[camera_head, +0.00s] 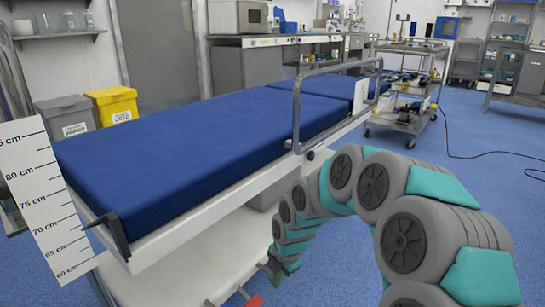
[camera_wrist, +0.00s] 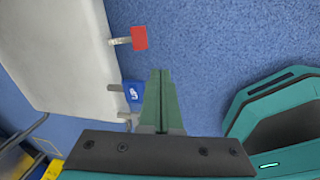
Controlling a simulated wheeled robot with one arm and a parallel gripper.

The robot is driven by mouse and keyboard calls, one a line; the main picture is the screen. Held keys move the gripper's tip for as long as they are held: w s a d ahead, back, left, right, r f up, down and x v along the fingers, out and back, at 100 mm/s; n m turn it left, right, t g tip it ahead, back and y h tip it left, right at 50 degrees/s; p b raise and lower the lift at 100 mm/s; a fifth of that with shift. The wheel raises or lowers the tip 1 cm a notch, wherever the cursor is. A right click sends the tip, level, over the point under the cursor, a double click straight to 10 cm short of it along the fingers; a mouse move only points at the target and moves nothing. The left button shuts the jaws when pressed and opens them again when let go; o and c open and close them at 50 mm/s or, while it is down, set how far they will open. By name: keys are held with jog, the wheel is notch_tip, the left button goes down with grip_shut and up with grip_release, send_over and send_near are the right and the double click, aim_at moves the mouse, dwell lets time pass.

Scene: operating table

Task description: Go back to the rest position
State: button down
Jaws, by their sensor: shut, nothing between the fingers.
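My gripper (camera_wrist: 161,75) shows in the wrist view with its two green fingers pressed together and nothing between them. It points down over the blue floor beside the white base (camera_wrist: 70,55) of the bed. A blue pedal (camera_wrist: 132,92) marked "UP" lies just left of the fingers in the picture, and a red pedal (camera_wrist: 139,38) is above it. I cannot tell whether the fingers touch the blue pedal. In the head view my arm curves down along the bed's near side, and the finger tips are hard to make out.
The operating table (camera_head: 190,145) with blue mattress fills the left and middle. Its metal side rail (camera_head: 297,115) stands up near my arm. A height scale (camera_head: 40,190) stands at left. A cart (camera_head: 405,110) is behind, with a cable on the floor.

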jog(key=s+d+r+m+g+p, duration=0.1)
jog(key=s+d+r+m+p, duration=0.2)
jog(key=s+r+m, duration=0.4)
jog(key=s+d+r+m+g+h+p, duration=0.1)
jog(key=s+d+r+m+p, duration=0.2)
jog(key=s, duration=1.2)
jog(key=s+d+r+m+g+h+p, duration=0.1)
jog(key=s+d+r+m+p, duration=0.2)
jog(key=s+d+r+m, duration=0.4)
jog(key=s+r+m, duration=0.4)
jog(key=r+m, duration=0.1)
jog(key=m, duration=0.4)
jog(key=shift+s+d+r+m, duration=0.15)
jog(key=shift+s+d+m, duration=0.15)
jog(key=shift+s+d, duration=0.1)
